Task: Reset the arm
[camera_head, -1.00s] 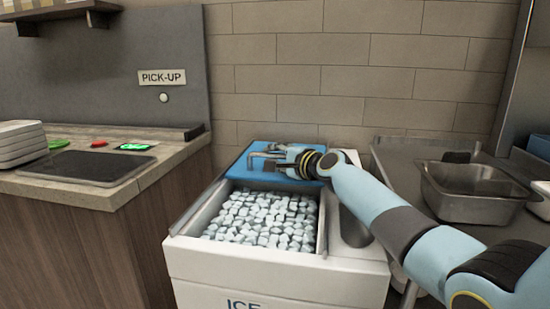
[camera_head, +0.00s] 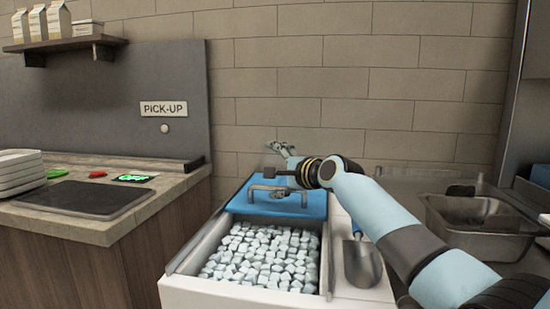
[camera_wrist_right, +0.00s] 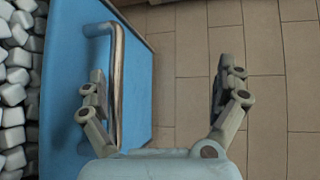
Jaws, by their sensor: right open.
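My right gripper (camera_head: 276,160) is above the far end of the ice bin, over the blue lid (camera_head: 312,205). The handle (camera_head: 275,189) also shows in the head view, below the gripper. My left gripper is not in view.
Ice cubes (camera_head: 262,255) fill the open bin. A metal scoop (camera_head: 361,262) lies to its right. A steel sink (camera_head: 480,215) is further right. A counter with a dark pad (camera_head: 85,197) and stacked trays (camera_head: 20,172) is at left. A wall stands behind the bin.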

